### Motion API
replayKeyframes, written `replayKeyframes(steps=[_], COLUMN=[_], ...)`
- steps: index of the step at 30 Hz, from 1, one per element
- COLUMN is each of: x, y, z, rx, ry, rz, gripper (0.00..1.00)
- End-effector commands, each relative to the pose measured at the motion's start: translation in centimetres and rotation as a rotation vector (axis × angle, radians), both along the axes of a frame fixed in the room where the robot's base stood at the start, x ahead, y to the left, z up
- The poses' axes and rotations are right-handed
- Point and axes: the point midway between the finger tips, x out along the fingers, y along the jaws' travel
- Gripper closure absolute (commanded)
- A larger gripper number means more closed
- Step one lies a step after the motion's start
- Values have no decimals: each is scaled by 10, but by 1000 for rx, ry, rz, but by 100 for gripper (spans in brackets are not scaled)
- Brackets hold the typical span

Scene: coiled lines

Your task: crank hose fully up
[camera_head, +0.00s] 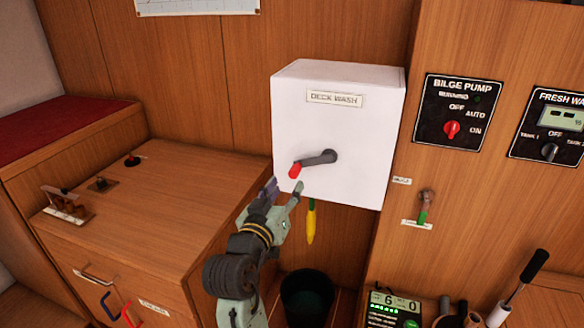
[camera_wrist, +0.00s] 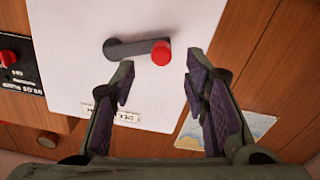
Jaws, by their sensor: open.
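A white box labelled DECK WASH (camera_head: 340,110) is fixed to the wooden wall. A dark crank arm (camera_head: 320,158) on its front points left and slightly down, ending in a red knob (camera_head: 295,171). A yellow hose end with a green top (camera_head: 311,222) hangs below the box. My gripper (camera_head: 285,187) is open and empty, just below and in front of the red knob. In the wrist view the knob (camera_wrist: 161,53) lies beyond the fingertips, between their lines, and the fingers look apart from it. The hose inside the box is hidden.
A wooden cabinet top (camera_head: 170,200) stands at left. A dark bucket (camera_head: 307,296) is below the box. A lit device (camera_head: 393,308) is at bottom right.

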Motion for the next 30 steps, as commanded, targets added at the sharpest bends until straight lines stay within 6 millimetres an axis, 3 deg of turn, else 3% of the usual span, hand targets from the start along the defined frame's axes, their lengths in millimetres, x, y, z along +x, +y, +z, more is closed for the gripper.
replayKeyframes(steps=[6, 12, 24, 30], x=[41, 66, 74, 74], y=[-14, -21, -24, -23], z=[3, 2, 1, 1], rx=[-1, 0, 1, 1], ry=[1, 0, -2, -2], rz=[0, 2, 3, 3], gripper=[59, 59, 59, 71])
